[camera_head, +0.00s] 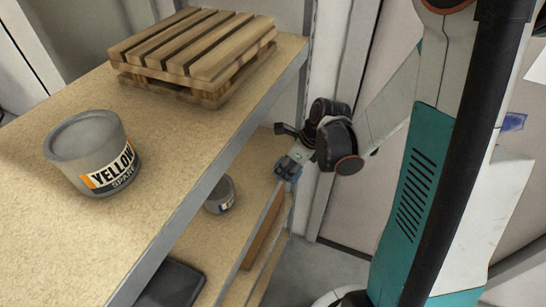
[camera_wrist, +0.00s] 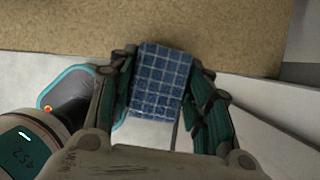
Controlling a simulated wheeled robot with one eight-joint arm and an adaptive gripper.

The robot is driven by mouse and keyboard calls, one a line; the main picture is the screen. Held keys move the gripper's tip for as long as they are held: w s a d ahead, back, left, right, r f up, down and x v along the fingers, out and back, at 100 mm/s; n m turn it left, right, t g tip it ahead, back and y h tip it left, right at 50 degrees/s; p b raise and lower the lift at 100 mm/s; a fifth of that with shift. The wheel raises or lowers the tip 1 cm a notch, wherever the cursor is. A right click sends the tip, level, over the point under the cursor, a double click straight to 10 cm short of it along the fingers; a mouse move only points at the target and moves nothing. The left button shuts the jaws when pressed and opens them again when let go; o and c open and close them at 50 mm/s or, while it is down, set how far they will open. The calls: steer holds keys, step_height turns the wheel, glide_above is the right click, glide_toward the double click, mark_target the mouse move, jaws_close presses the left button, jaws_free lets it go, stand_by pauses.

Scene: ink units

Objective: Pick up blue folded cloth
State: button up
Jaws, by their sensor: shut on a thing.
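The blue folded cloth (camera_wrist: 160,83) has a light grid pattern and sits between the two fingers of my gripper (camera_wrist: 165,90) in the wrist view. The fingers press on its left and right sides, so my gripper is shut on it. In the head view my gripper (camera_head: 292,162) is at the front edge of the lower shelf, with the small blue cloth (camera_head: 287,168) at its tip. In the wrist view the cloth overlaps the shelf edge. I cannot tell whether it touches the shelf.
The upper shelf (camera_head: 60,240) holds a grey can labelled yellow (camera_head: 85,150) and a wooden pallet (camera_head: 195,50). A smaller can (camera_head: 220,195) and a dark flat object (camera_head: 172,285) are on the lower shelf. Open floor (camera_head: 335,268) lies right of the shelves.

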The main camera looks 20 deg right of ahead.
steer(key=s+d+p, duration=0.1)
steer(key=s+d, duration=0.5)
steer(key=s, duration=0.1)
steer(key=shift+s, duration=0.3)
steer(key=o, duration=0.5)
steer(key=shift+c, duration=0.2)
steer(key=c, duration=0.4)
steer(key=shift+o, duration=0.2)
steer(key=shift+w, duration=0.1)
